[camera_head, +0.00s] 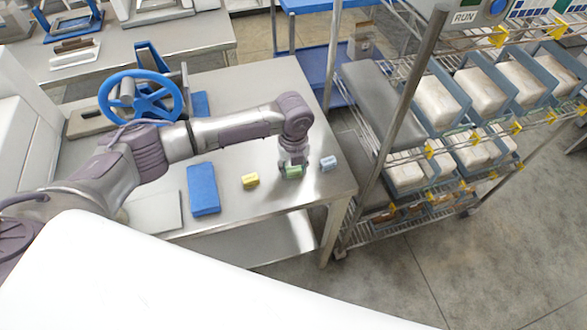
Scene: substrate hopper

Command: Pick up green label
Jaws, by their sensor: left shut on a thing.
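The green label (293,172) is a small block near the right front corner of the steel table (255,95). My left gripper (292,166) points down over it and is shut on it. The fingers hide part of the label. I cannot tell whether the label still touches the table top. A yellow label (250,181) lies to its left and a pale blue label (328,163) lies close to its right. My right gripper is not in view.
A blue block (203,189) and a blue handwheel (141,97) are on the table to the left. A wire rack (405,75) with several blue bins stands close to the table's right side. The table's back middle is clear.

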